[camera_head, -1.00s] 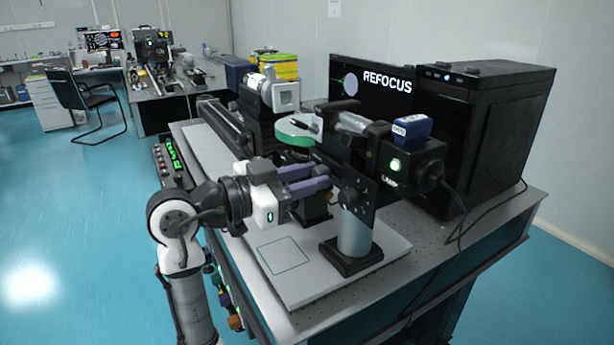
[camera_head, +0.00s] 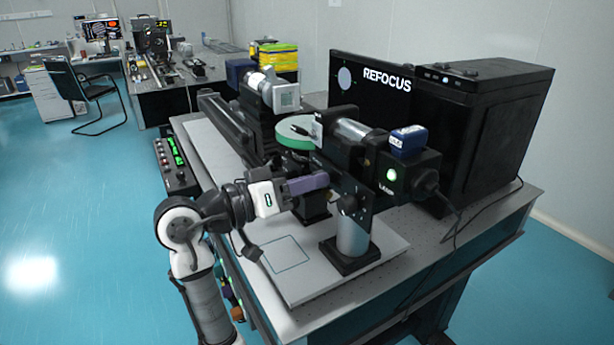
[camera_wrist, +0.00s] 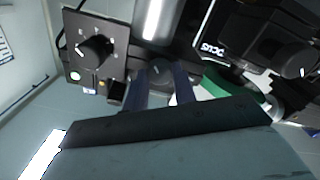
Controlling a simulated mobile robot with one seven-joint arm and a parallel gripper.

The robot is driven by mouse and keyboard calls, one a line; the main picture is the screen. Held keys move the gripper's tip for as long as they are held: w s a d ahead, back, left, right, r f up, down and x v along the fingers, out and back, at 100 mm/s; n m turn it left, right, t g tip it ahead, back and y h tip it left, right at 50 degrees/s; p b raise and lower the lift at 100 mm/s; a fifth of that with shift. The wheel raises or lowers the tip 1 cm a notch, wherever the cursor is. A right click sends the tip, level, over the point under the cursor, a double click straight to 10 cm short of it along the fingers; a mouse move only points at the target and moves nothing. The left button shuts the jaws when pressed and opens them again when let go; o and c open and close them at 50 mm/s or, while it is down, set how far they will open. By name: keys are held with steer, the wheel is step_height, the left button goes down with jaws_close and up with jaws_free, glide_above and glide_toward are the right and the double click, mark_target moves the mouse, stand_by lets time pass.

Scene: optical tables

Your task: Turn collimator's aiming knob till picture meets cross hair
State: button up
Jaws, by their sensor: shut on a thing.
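The collimator (camera_head: 352,131) is a silver and black tube on a post, with a glowing green lamp button at its right end. My gripper (camera_head: 326,181) reaches in below it with purple fingers. In the wrist view my gripper (camera_wrist: 160,88) has its two fingers on either side of a small dark knob (camera_wrist: 158,71) under the silver tube, and it is shut on that knob. The black screen (camera_head: 372,85) behind reads REFOCUS and shows a grey disc.
A black plate (camera_head: 354,200) with a dial (camera_wrist: 95,48) stands right beside my fingers. A green-rimmed disc (camera_head: 296,134) sits behind them. A black cabinet (camera_head: 485,130) stands at the right with cables. A control box (camera_head: 175,165) lies along the left table edge.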

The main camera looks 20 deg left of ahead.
steer(key=shift+n, duration=0.3)
steer(key=o, duration=1)
steer(key=b+v, duration=0.3)
steer(key=v, duration=1.1)
steer(key=shift+w, duration=0.1)
